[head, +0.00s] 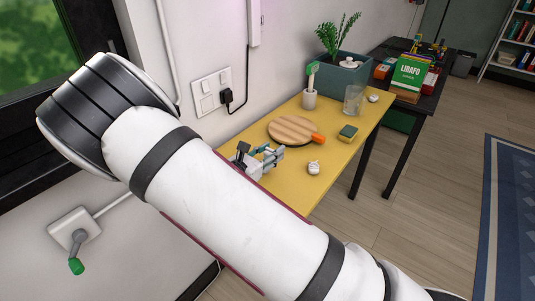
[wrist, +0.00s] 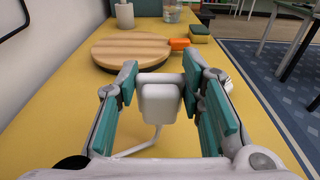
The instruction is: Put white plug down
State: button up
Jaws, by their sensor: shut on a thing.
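The white plug (wrist: 161,103) is a small rounded white block between the fingertips of my gripper (wrist: 160,82) in the wrist view. A thin white strip, perhaps its cord, shows below it to the left. My gripper is shut on the plug, low over the near part of the yellow table (wrist: 62,103). In the head view my gripper (head: 262,157) is partly hidden by my arm, and I cannot make out the plug there. I cannot tell whether the plug touches the table.
A round wooden board (head: 292,130) with an orange-ended handle lies just beyond my gripper. A crumpled white thing (head: 313,168) lies to the right. A green-and-yellow sponge (head: 348,133), a glass (head: 353,100) and a planter (head: 340,78) stand farther back. The wall is at left.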

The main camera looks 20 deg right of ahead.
aim_at(268, 153)
jog(key=w, duration=0.4)
jog(key=shift+w+d+f, duration=0.1)
jog(key=shift+d+f, duration=0.1)
jog(key=shift+d, duration=0.15)
jog(key=shift+f+b, duration=0.3)
jog(key=shift+f, duration=1.45)
jog(key=shift+f, duration=0.1)
jog(key=shift+f, duration=0.35)
jog(key=shift+f, duration=0.15)
jog(key=o, duration=1.2)
jog(key=shift+o, duration=0.2)
